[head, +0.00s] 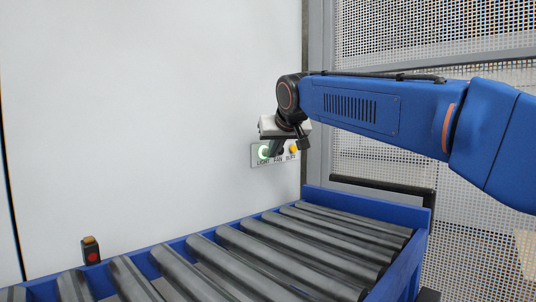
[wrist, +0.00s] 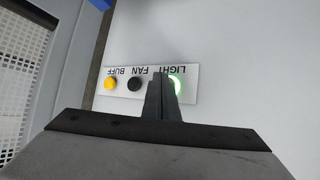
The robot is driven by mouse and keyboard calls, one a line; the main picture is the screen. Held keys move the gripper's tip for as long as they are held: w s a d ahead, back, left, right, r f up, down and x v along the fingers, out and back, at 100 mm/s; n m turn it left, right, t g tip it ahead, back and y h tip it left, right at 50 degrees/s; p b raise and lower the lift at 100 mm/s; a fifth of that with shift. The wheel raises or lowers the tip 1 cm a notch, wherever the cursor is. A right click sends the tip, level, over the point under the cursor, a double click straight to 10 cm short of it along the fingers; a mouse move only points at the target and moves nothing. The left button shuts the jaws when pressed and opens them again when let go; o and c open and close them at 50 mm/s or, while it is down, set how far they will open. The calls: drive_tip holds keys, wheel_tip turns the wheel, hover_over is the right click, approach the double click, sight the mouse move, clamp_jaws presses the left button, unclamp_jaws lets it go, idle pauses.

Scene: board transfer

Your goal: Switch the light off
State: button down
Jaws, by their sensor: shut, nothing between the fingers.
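The switch panel (head: 258,162) is a small pale plate on the white wall, labelled LIGHT, FAN and BUFF. The LIGHT button (head: 263,152) glows green at the panel's left end. In the wrist view the panel (wrist: 192,96) appears upside down, with the glowing LIGHT button (wrist: 176,86) at right. The FAN button (wrist: 135,84) is black and the BUFF button (wrist: 110,84) is yellow. My gripper (wrist: 160,78) is shut and empty. Its fingers are in front of the panel, covering part of the LIGHT button's side nearest FAN. I cannot tell whether they touch the panel.
A roller conveyor (head: 309,193) with a blue frame runs below the panel. A small post with an orange top and red button (head: 91,250) stands at its left side. Perforated metal fencing (head: 430,30) is at the right. The white wall left of the panel is clear.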

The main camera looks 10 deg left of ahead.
drive_tip(key=shift+w+a, duration=0.2)
drive_tip(key=shift+a, duration=0.1)
drive_tip(key=shift+d, duration=0.1)
drive_tip(key=shift+s+d, duration=0.2)
drive_tip(key=shift+s, duration=0.05)
idle(0.5)
drive_tip(key=s+d, duration=0.3)
drive_tip(key=d, duration=0.1)
drive_tip(key=shift+s+d, duration=0.35)
drive_tip(key=shift+d, duration=0.05)
idle(0.4)
